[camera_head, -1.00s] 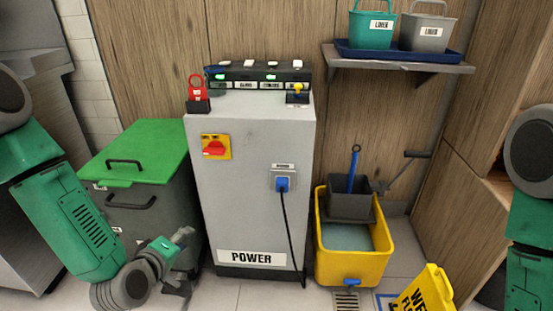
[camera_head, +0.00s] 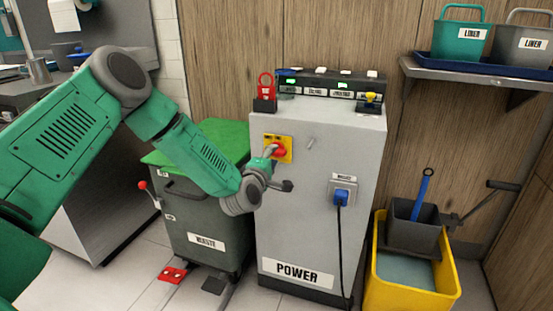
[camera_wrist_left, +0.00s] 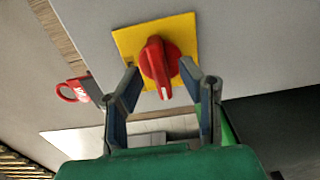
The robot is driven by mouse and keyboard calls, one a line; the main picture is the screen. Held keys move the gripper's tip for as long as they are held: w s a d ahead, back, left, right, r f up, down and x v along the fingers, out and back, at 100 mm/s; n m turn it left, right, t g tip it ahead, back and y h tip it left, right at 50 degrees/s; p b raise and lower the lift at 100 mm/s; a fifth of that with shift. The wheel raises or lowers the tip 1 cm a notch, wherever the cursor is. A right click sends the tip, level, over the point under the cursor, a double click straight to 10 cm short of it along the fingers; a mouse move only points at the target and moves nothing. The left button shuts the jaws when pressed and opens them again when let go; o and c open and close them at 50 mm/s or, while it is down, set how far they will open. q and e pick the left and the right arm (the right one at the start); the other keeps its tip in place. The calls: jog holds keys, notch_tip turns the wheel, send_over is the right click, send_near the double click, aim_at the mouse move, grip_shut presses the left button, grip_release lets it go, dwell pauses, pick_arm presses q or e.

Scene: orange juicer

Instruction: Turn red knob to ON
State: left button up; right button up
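The red knob (camera_head: 279,149) sits on a yellow plate (camera_head: 285,141) on the front of the grey POWER cabinet (camera_head: 310,215). In the left wrist view the knob (camera_wrist_left: 158,62) shows a raised bar with a white mark near its lower end. My left gripper (camera_head: 273,160) is at the knob. Its fingers are apart in the left wrist view (camera_wrist_left: 160,72), one on each side of the knob, with small gaps showing. The gripper partly covers the knob in the head view. Any ON lettering is too small to read. My right gripper is out of view.
A red padlock (camera_head: 265,92) and a row of switches (camera_head: 320,84) are on the cabinet top. A blue plug (camera_head: 341,197) is in its front. A green-lidded waste bin (camera_head: 205,230) stands left, below my left arm. A yellow mop bucket (camera_head: 415,290) stands right.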

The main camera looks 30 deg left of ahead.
pick_arm(q)
jog(key=shift+w+a+f, duration=0.15)
jog(key=shift+w+a, duration=0.1)
jog(key=shift+w, duration=0.4)
jog(key=shift+w+a, duration=0.4)
jog(key=shift+w, duration=0.2)
jog(key=shift+d, duration=0.1)
jog(key=shift+d, duration=0.1)
grip_shut()
